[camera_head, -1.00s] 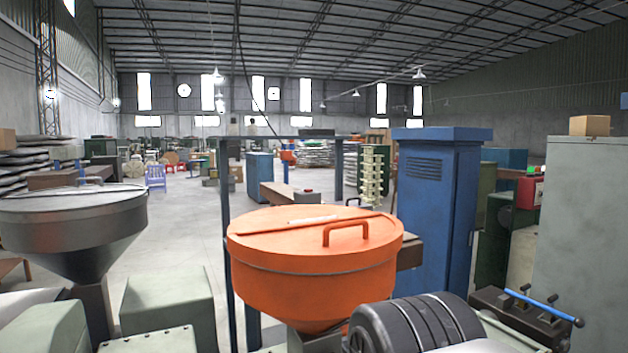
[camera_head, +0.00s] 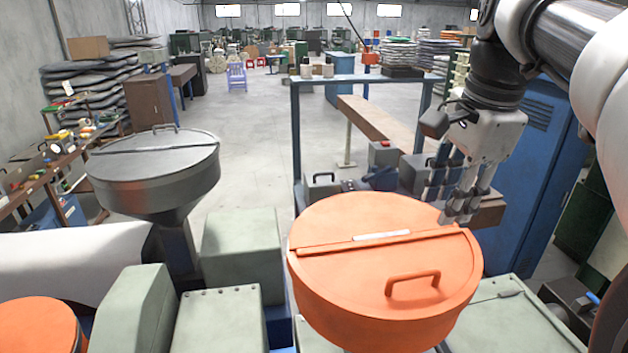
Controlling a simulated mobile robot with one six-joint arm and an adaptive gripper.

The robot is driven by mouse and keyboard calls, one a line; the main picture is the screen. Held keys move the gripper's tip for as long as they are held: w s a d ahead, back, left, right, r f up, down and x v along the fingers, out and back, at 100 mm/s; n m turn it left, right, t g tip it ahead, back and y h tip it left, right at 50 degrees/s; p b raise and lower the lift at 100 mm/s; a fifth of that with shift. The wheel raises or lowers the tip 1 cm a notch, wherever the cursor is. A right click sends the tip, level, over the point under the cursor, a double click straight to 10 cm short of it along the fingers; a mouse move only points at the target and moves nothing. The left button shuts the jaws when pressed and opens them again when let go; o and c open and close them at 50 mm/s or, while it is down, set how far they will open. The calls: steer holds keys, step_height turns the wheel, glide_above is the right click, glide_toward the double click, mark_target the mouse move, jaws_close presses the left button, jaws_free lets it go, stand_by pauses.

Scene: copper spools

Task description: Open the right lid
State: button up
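The orange hopper (camera_head: 380,325) is at the lower middle right. Its round orange lid (camera_head: 345,268) lies flat and closed on it, with a bar across the middle and an orange handle (camera_head: 412,284) on the near half. My gripper (camera_head: 452,212) points down just above the far right side of this lid, beyond the bar and apart from the handle. Its fingers look spread, with nothing seen between them. On the left, a dark grey hopper has a closed grey lid (camera_head: 155,158).
A blue frame (camera_head: 297,150) and a blue cabinet (camera_head: 535,160) stand behind the orange hopper. Grey-green machine housings (camera_head: 242,245) fill the space between the hoppers. Part of another orange round top (camera_head: 38,325) shows at the lower left. Open floor lies beyond.

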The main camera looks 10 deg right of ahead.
mark_target(416, 274)
steer(key=w+f, duration=0.1)
steer(key=f, duration=0.4)
steer(key=w+f+b, duration=0.1)
steer(key=f, duration=0.5)
steer(key=w+f+b, duration=0.1)
steer(key=f, duration=0.5)
steer(key=shift+a, duration=0.15)
steer(key=shift+c, duration=0.3)
jaws_close()
